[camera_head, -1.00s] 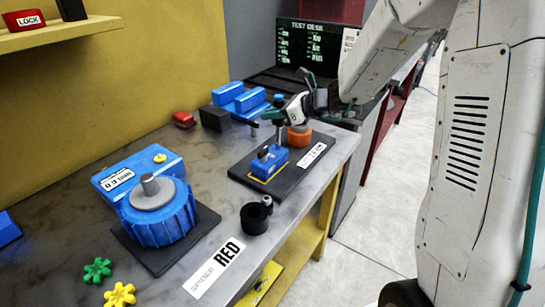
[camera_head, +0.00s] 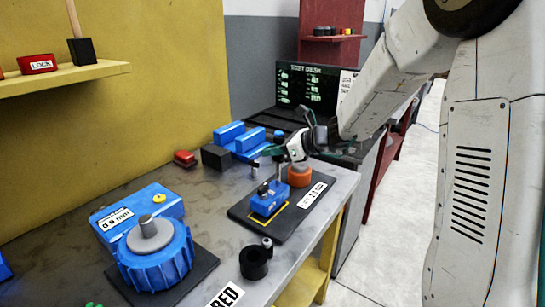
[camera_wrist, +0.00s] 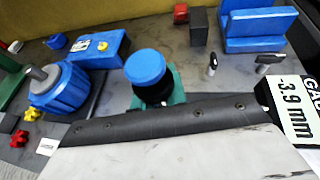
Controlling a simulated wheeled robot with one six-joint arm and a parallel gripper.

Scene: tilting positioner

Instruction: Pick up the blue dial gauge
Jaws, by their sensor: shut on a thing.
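The blue dial gauge (camera_head: 268,199) has a blue block base, a thin grey post and a blue round top. It is over the black mat at the front right of the bench, above a yellow outline. The outline shows around the base, so the base looks slightly raised; the exact gap is unclear. My gripper (camera_head: 280,151) has teal fingers and is shut on the upper part of the gauge. In the wrist view the gauge's blue round cap (camera_wrist: 146,67) stands between the teal fingers of my gripper (camera_wrist: 158,92), and its lower part is hidden.
An orange cylinder (camera_head: 299,178) stands close behind the gauge. A black cup (camera_head: 254,262) is in front, and a large blue ribbed wheel (camera_head: 153,255) is at the left. Blue blocks (camera_head: 238,143) and a black block (camera_head: 216,157) are behind. Some bare bench lies between.

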